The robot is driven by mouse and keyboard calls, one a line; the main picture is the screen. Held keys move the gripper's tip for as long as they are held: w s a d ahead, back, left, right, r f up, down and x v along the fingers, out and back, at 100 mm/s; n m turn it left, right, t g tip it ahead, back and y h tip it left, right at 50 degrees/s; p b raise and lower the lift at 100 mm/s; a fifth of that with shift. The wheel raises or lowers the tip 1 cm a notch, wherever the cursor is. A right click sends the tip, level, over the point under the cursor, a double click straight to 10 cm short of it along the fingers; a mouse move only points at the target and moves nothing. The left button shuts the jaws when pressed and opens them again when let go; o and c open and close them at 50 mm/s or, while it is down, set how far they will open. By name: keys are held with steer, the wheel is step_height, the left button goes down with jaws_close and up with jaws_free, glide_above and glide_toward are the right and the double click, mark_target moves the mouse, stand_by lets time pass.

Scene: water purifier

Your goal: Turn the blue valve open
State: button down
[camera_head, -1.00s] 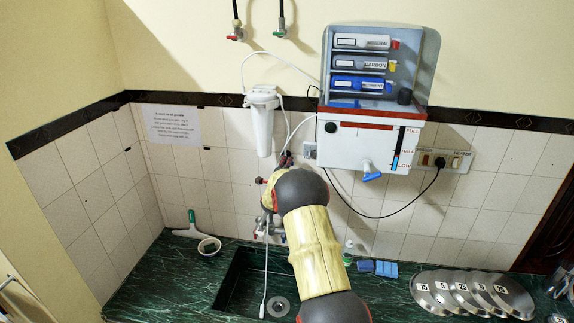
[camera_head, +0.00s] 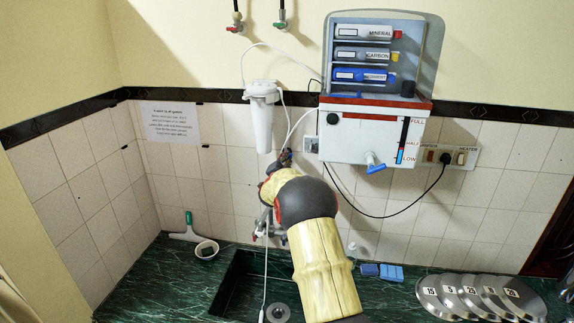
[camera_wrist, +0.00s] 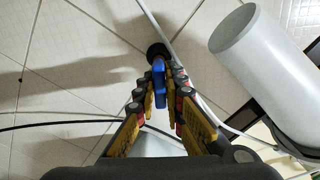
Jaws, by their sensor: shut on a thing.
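In the wrist view, the blue valve (camera_wrist: 158,69) is a small blue handle with a round black part behind it. My gripper (camera_wrist: 161,86) has its yellow-padded fingers on both sides of the blue handle and is shut on it. In the head view my arm (camera_head: 320,255) reaches to the wall below the white filter housing, and it hides most of the gripper and the valve.
The white filter housing (camera_head: 262,120) hangs just above my gripper, with white tubes close by. The purifier (camera_head: 365,135), with its own blue tap (camera_head: 375,168), is to the right. Below lie a sink (camera_head: 235,285) and several round plates (camera_head: 480,297) on the counter.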

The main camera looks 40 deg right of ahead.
steer(key=n, duration=0.5)
steer(key=shift+w+a+n, duration=0.2)
steer(key=shift+n, duration=0.1)
steer(key=shift+w+a+n+p, duration=0.1)
steer(key=shift+n+p, duration=0.2)
steer(key=shift+n, duration=0.85)
steer(key=shift+w+a+n+p, duration=0.1)
steer(key=shift+n+p, duration=0.2)
steer(key=shift+n, duration=0.85)
steer(key=c, duration=2.2)
jaws_free()
steer(key=o, duration=0.3)
steer(key=shift+r, duration=0.2)
